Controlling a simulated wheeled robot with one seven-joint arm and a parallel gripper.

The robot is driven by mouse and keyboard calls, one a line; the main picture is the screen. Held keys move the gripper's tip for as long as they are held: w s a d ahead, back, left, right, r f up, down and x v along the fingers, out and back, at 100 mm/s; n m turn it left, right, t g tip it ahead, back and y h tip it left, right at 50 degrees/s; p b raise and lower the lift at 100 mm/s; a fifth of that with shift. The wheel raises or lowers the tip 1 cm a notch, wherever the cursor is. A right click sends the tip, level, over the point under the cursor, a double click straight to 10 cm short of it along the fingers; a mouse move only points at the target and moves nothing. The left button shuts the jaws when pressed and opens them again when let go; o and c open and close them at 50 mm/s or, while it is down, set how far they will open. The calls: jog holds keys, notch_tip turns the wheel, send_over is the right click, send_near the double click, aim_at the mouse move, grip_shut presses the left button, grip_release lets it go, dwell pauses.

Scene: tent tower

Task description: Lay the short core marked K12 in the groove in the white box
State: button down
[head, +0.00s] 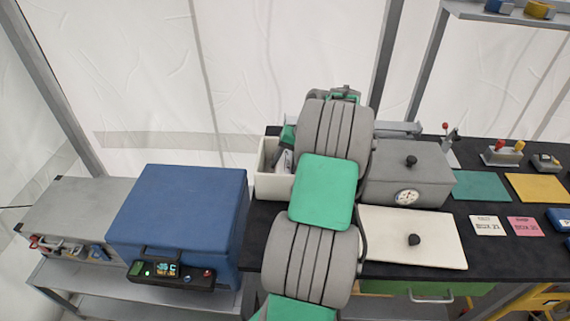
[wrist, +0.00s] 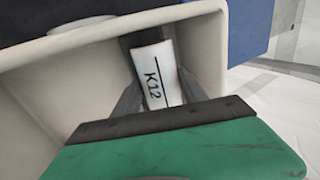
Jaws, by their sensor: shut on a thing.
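The short core marked K12 (wrist: 157,75) is white with a black line beside its label. It shows in the wrist view between the two grey fingers of my gripper (wrist: 160,90), which is shut on it. The core is inside the white box (wrist: 205,45), near its inner wall. A dark strip, perhaps the groove, shows at the core's far end; I cannot tell whether the core rests in it. In the head view the white box (head: 270,187) stands at the table's back left, and my arm hides much of it and the core.
A blue cooler (head: 180,205) with a lit display stands left of the box. A grey case with a dial (head: 408,175) stands to the right. A white lid with a black knob (head: 385,238) lies in front. Coloured mats and cards lie further right.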

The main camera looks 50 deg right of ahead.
jog(key=shift+s+a+f, duration=0.1)
jog(key=shift+f, duration=0.2)
jog(key=c, duration=0.6)
grip_release()
jog(key=shift+a+f, duration=0.1)
jog(key=shift+o, duration=0.2)
jog(key=shift+s+f, duration=0.15)
jog(key=v, duration=0.8)
jog(key=shift+w+r+p, duration=0.25)
jog(key=shift+r+p, duration=0.15)
jog(key=shift+p, duration=0.05)
jog(key=b+x, duration=0.1)
jog(key=x, duration=0.7)
jog(key=shift+f, duration=0.2)
jog(key=r+p, duration=0.2)
jog(key=r, duration=0.2)
jog(key=shift+d+r+p, duration=0.25)
jog(key=shift+r+p, duration=0.1)
jog(key=shift+p, duration=0.05)
